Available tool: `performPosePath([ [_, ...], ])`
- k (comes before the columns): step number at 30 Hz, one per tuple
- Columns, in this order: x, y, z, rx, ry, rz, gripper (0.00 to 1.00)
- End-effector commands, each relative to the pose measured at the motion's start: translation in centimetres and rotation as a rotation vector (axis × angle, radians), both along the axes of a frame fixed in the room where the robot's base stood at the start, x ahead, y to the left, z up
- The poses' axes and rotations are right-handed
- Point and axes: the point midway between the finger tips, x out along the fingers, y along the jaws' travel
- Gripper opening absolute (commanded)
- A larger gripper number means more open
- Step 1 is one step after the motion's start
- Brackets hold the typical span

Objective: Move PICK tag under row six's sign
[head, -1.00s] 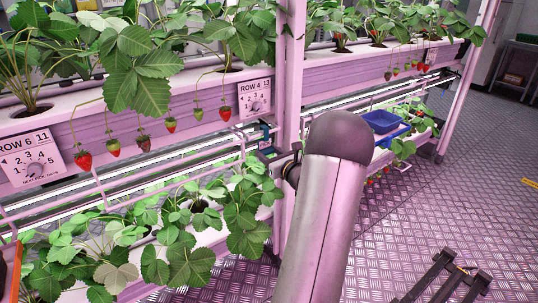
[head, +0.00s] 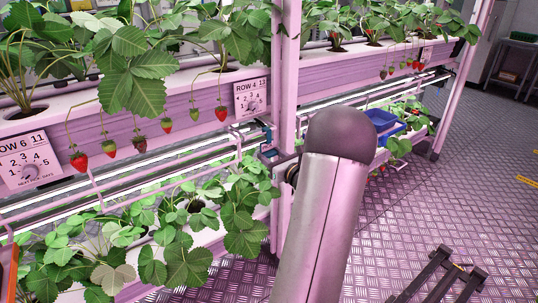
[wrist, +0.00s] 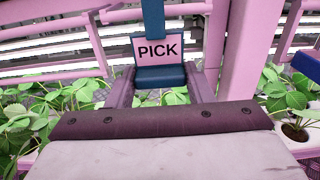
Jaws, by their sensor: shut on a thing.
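The PICK tag (wrist: 158,48) is a pink plate with black letters, facing the wrist camera, with a blue strip above it and a blue block below. My gripper (wrist: 160,78) is shut on its blue lower part, with a purple finger at each side. In the head view my arm hides most of the gripper; a small blue piece (head: 267,134) shows beside the pink post. The row four sign (head: 252,97) is nearer the post.
Pink rails and strawberry plants (head: 195,205) fill the lower level. Red berries (head: 78,161) hang between the signs. A blue crate (head: 383,122) is to the right.

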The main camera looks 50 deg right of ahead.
Motion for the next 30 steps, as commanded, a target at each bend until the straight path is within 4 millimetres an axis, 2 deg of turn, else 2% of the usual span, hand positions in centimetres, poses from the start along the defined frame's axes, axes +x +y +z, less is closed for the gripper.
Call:
performPosePath([
  [19,-3.1,0.8,0.0,0.0,-0.001,-0.001,0.27],
  [30,-3.4,0.9,0.0,0.001,0.0,0.0,0.27],
])
